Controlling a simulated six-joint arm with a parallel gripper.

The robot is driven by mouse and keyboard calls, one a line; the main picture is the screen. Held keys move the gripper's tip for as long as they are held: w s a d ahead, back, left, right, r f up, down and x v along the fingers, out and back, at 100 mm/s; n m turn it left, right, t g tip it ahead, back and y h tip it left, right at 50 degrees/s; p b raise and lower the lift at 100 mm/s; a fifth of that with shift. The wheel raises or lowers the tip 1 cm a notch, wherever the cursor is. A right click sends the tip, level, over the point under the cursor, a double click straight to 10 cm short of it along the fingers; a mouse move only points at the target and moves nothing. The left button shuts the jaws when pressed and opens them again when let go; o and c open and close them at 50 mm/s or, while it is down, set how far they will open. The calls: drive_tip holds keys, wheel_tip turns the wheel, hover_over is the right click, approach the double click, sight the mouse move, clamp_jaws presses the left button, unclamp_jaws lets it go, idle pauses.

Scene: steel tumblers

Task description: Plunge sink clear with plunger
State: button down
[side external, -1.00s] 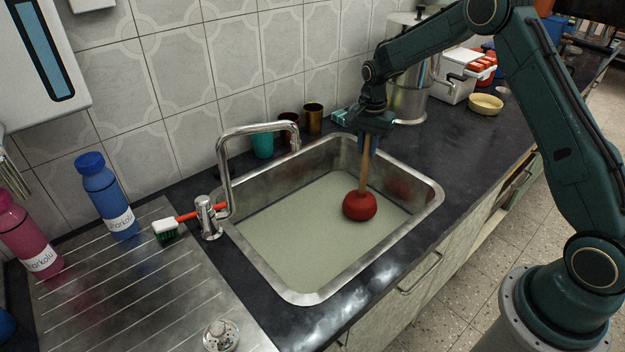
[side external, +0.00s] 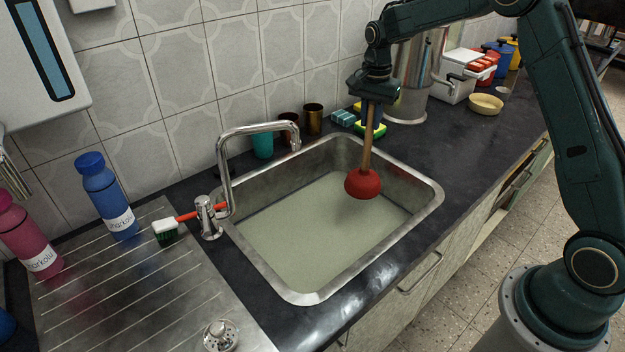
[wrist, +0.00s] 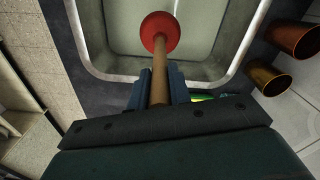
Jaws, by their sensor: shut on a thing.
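My gripper (side external: 371,100) is shut on the wooden handle of the plunger (side external: 363,184), whose red rubber cup hangs below it. The plunger is nearly upright over the right part of the sink. The steel sink (side external: 303,294) holds cloudy greenish water (side external: 310,235). The cup appears to be above the water, near the sink's back right. In the wrist view, the plunger's cup (wrist: 160,30) shows over the sink, with the handle running back between the fingers of my gripper (wrist: 158,88). The drain is hidden.
A chrome faucet (side external: 225,175) arches over the sink's left side. A brush (side external: 166,230) and a blue bottle (side external: 106,197) are on the left drainboard. Copper tumblers (side external: 313,119), sponges (side external: 371,129) and a steel pot (side external: 410,90) stand behind. The front right counter is clear.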

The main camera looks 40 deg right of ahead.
drive_tip(key=shift+r, duration=2.5)
drive_tip(key=s+a+n, duration=0.5)
drive_tip(key=a+n, duration=0.5)
drive_tip(key=a, duration=0.1)
drive_tip(key=shift+s+a+f+n, duration=0.15)
drive_tip(key=shift+a+f+n, duration=0.05)
drive_tip(key=shift+a+n, duration=0.2)
idle(4.0)
